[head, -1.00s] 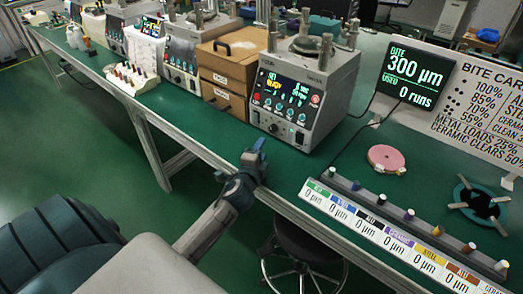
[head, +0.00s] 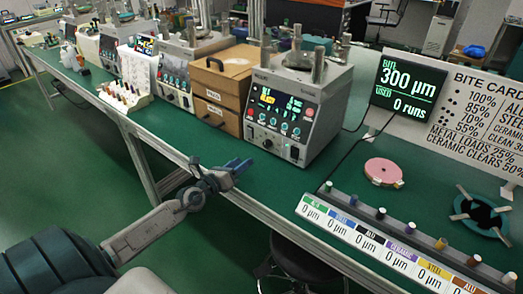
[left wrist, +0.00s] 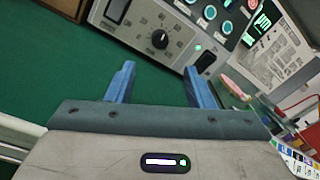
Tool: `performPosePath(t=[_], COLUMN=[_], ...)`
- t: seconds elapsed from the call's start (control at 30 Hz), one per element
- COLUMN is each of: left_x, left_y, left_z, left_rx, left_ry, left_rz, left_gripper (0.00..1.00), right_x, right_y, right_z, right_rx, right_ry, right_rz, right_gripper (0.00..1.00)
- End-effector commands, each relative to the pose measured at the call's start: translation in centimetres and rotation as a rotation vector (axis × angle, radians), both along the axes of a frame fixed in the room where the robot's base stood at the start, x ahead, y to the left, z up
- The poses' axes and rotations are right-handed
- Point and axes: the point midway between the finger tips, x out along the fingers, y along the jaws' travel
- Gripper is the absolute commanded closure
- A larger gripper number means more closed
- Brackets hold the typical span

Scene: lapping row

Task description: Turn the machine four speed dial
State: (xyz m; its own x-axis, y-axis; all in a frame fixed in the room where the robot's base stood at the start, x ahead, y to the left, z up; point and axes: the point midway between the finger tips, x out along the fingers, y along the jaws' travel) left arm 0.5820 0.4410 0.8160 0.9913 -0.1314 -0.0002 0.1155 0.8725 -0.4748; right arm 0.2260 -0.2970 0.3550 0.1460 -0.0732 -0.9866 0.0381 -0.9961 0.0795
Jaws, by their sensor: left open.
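The nearest lapping machine (head: 316,152) is a grey box with a lit black panel and small round knobs. I cannot read a machine number on it. A round black dial with a pointer and marks around it shows low on its front (head: 267,144), and large in the left wrist view (left wrist: 160,39). My left gripper (head: 230,170) is at the bench's front edge, in front of and left of the machine. Its two blue fingers (left wrist: 158,78) are apart and empty, with the dial ahead of the gap between them, not touched. My right gripper is out of view.
Wooden drawer boxes (head: 217,92) stand left of the machine, with more machines beyond. To the right are a pink disc (head: 384,171), a coloured label strip (head: 370,238) with pegs and a bite display (head: 409,78). A stool (head: 300,262) stands below. Green bench top is clear before the machine.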

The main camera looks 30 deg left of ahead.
Motion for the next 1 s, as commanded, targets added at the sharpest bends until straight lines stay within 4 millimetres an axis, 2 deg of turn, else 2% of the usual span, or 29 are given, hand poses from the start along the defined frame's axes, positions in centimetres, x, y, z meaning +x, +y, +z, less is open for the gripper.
performPosePath(t=[0.17, 0.3, 0.5, 0.7, 1.0], left_x=[1.4, 3.6, 7.0, 9.5, 10.7], left_y=[-0.1, -0.4, -0.9, -1.2, -1.4], left_z=[0.0, 0.0, -0.1, 0.0, 0.0], left_rx=[0.002, 0.0, -0.001, 0.001, 0.002], left_ry=[-0.002, -0.004, -0.003, -0.002, 0.0], left_rz=[0.001, 0.002, 0.002, 0.001, 0.0], left_gripper=[0.52, 0.52, 0.52, 0.52, 0.52], right_x=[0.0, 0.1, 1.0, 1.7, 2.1], right_y=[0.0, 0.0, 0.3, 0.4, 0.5], right_z=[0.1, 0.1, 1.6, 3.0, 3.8], right_rx=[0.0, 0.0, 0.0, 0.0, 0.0], right_ry=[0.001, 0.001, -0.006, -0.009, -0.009], right_rz=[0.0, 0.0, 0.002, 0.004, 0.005], right_gripper=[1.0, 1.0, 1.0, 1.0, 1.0])
